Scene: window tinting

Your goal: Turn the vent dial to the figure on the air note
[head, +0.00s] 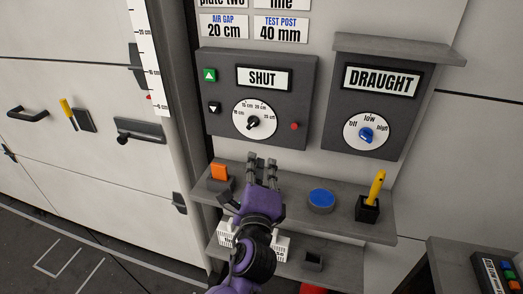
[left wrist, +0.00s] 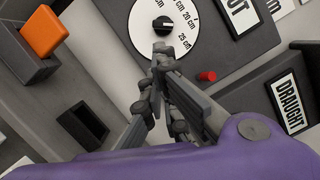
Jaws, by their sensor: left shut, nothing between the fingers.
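A dark panel labelled SHUT (head: 264,78) carries a white dial (head: 240,112) with cm figures around a black knob (head: 253,123). I cannot tell for sure which figure the knob points to. The note above (head: 224,27) reads AIR GAP 20 cm. My left gripper (head: 262,159) is shut and empty, below the dial panel and above the shelf. In the left wrist view, the fingertips (left wrist: 163,49) appear just below the black knob (left wrist: 164,25), and the dial shows 20 cm and 25 cm on its right side. My right gripper is not in view.
A DRAUGHT panel (head: 381,80) with a blue off/low/high knob (head: 366,135) is to the right. A red button (head: 294,126) sits beside the cm dial. The shelf (head: 289,188) below holds an orange block (head: 219,171), a blue disc (head: 321,198) and a yellow-handled tool (head: 377,186).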

